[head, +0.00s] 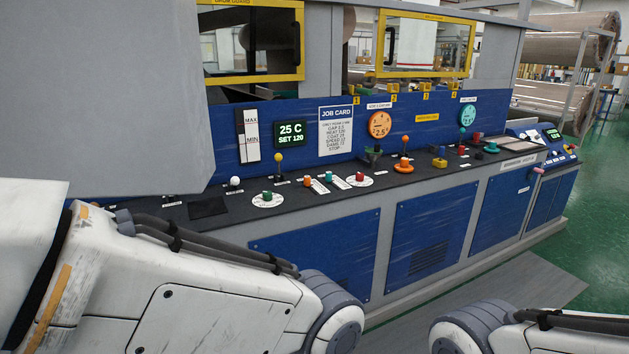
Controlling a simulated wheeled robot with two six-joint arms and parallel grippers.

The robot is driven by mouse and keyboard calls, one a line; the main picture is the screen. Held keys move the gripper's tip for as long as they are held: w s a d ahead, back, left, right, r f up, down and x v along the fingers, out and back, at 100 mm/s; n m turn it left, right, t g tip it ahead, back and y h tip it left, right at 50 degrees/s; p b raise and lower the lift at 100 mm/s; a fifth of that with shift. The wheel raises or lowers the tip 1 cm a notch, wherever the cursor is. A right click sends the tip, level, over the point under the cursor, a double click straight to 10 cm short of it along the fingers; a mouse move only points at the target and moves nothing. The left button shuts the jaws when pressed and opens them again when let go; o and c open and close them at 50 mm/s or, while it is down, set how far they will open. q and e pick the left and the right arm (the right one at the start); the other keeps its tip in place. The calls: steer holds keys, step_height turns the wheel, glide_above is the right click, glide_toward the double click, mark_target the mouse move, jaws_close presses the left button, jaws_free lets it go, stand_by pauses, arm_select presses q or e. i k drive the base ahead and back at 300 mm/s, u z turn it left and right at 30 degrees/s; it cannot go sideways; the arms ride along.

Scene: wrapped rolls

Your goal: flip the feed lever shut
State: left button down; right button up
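Several ball-topped levers stand on the dark ledge (330,201) of the blue machine. One has a yellow ball (279,157) and stands upright left of the job card. One has a teal ball (462,131) further right. A white ball (235,181) sits low at the left. The labels are too small to read, so I cannot tell which is the feed lever. Parts of both my arms show at the bottom, but neither gripper is in view.
A dial plate with a green knob (267,197) and one with a red knob (359,177) sit on the ledge. Yellow-framed guard windows (425,15) are above. A job card (335,130) and a 25 C display (290,134) are on the panel.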

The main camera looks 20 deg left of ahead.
mark_target(235, 180)
steer(key=z, duration=0.55)
steer(key=i, duration=1.65)
steer(key=u, duration=0.7)
steer(key=i, duration=0.85)
steer(key=u, duration=0.75)
